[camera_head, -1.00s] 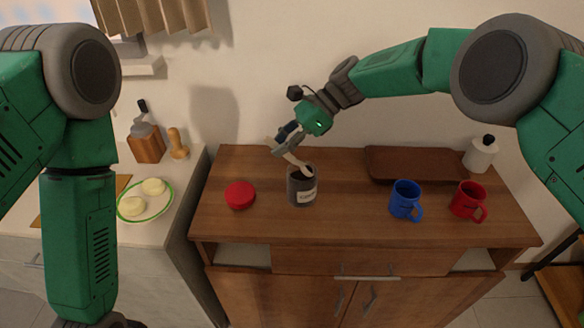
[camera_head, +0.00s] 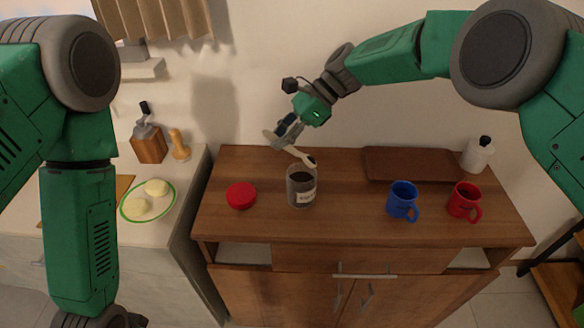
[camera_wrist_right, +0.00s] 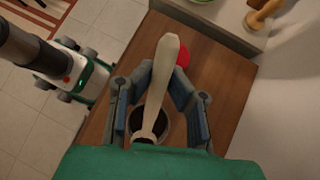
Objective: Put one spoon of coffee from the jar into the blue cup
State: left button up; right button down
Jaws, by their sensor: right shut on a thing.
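My right gripper (camera_head: 286,136) is shut on a pale spoon (camera_head: 300,157) just above the jar. The spoon's dark-filled bowl end is over the jar's open mouth, apart from it. In the right wrist view the spoon (camera_wrist_right: 162,75) stands between the two fingers (camera_wrist_right: 160,100). The open glass jar (camera_head: 301,190) holds dark coffee and carries a pale label; it partly shows in the right wrist view behind the spoon. The blue cup (camera_head: 402,201) stands upright to the right of the jar, handle to the right.
A red lid (camera_head: 240,195) lies left of the jar. A red mug (camera_head: 464,201) stands right of the blue cup. A brown tray (camera_head: 410,164) and a white bottle (camera_head: 477,155) are at the back. The cabinet top between jar and cup is clear.

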jog(key=shift+s+a+r+t+h+p, duration=0.1)
jog(key=shift+r+t+h+p, duration=0.3)
jog(key=shift+h+p, duration=0.7)
jog(key=shift+r+h+p, duration=0.2)
jog(key=shift+h+p, duration=0.3)
jog(key=shift+h, duration=0.2)
jog(key=shift+t+h, duration=0.3)
jog(key=shift+h, duration=0.1)
jog(key=shift+f, duration=0.1)
jog(key=shift+h, duration=0.3)
jog(key=shift+r+h, duration=0.35)
jog(key=shift+h, duration=0.25)
jog(key=shift+r+t+h, duration=0.2)
jog(key=shift+t+h, duration=0.2)
